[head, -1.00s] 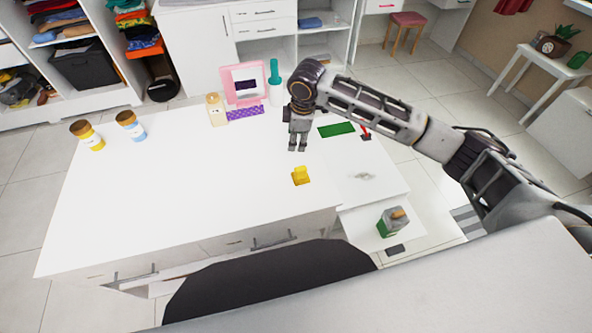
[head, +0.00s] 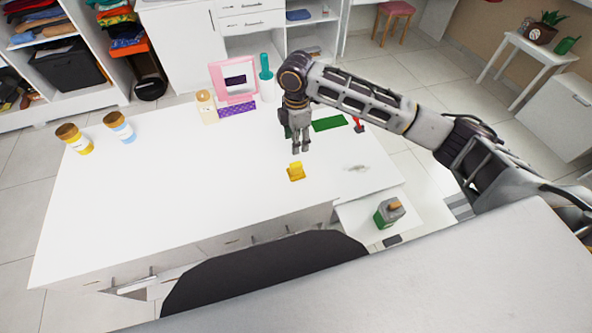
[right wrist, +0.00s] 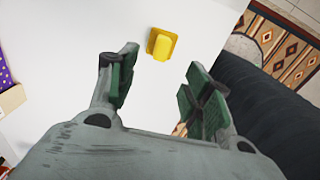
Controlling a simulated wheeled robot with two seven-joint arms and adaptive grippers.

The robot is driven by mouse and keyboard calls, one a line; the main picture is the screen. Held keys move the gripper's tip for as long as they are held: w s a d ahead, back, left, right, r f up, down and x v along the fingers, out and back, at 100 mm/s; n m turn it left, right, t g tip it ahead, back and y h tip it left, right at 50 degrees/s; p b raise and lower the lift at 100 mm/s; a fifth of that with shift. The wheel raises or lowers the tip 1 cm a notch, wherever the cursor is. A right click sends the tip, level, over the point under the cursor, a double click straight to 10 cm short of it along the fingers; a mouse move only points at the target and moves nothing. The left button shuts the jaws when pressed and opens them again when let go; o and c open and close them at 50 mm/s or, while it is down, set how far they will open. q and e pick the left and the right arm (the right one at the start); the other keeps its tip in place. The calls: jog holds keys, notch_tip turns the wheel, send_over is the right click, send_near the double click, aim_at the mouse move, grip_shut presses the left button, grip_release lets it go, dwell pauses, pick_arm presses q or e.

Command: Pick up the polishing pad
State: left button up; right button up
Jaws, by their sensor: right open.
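The polishing pad appears to be the small yellow block with a raised grip (head: 296,171) on the white island top; it also shows in the right wrist view (right wrist: 161,44). My right gripper (head: 301,149) is above the table, just behind the pad in the head view. In the right wrist view its two green-padded fingers (right wrist: 157,92) are spread apart with nothing between them. The pad lies beyond the fingertips, roughly in line with the gap, and is not touched. My left gripper is not in view.
The white island top (head: 180,200) is clear around the pad.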

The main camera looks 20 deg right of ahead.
aim_at(296, 164)
jog(key=shift+f, duration=4.3)
jog(key=shift+f, duration=0.15)
jog(key=shift+s+a+f, duration=0.1)
jog(key=shift+s+f, duration=0.05)
jog(key=shift+f, duration=1.1)
jog(key=shift+s+a+f, duration=0.1)
jog(key=shift+f, duration=1.1)
jog(key=shift+d, duration=0.1)
jog(key=c, duration=1)
